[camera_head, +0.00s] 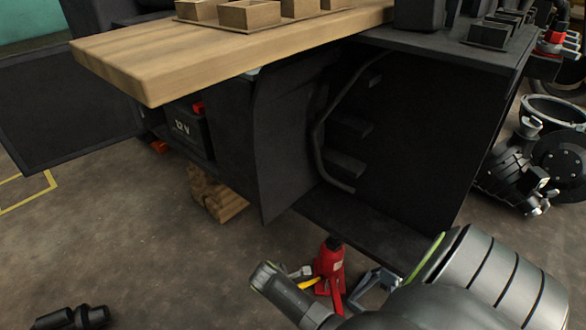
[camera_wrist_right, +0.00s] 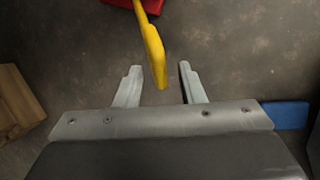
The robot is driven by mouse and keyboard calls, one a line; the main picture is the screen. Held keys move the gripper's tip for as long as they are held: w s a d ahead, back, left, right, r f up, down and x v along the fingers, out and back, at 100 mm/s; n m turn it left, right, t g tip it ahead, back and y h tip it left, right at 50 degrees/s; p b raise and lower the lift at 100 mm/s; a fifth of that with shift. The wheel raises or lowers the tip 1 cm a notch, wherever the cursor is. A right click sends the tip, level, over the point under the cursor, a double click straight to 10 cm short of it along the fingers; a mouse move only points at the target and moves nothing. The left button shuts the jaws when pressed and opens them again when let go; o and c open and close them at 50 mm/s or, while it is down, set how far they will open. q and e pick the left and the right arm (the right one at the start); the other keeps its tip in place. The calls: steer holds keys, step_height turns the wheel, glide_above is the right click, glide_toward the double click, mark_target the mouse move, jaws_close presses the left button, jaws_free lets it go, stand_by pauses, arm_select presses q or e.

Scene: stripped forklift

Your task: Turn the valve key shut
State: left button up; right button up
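The yellow valve key (camera_head: 308,284) sticks out from the low side of the red bottle jack (camera_head: 331,262) on the floor. In the right wrist view the yellow key (camera_wrist_right: 153,55) hangs down from the red body (camera_wrist_right: 140,4) at the top. My right gripper (camera_wrist_right: 160,70) is open, its two pale fingers on either side of the key's end. There is a visible gap to each finger; depth is hard to judge. In the head view my right arm partly covers the jack's surroundings. My left gripper is not in view.
The black forklift body (camera_head: 400,140) overhangs just behind the jack. A wooden board (camera_head: 230,55) lies above it, and stacked wood blocks (camera_head: 215,193) stand on the floor at left. Dark machine parts (camera_head: 525,175) lie at right. The floor at front left is mostly clear.

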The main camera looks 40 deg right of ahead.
steer(key=shift+b+x, duration=0.75)
steer(key=shift+x, duration=1)
steer(key=shift+c, duration=0.3)
jaws_close()
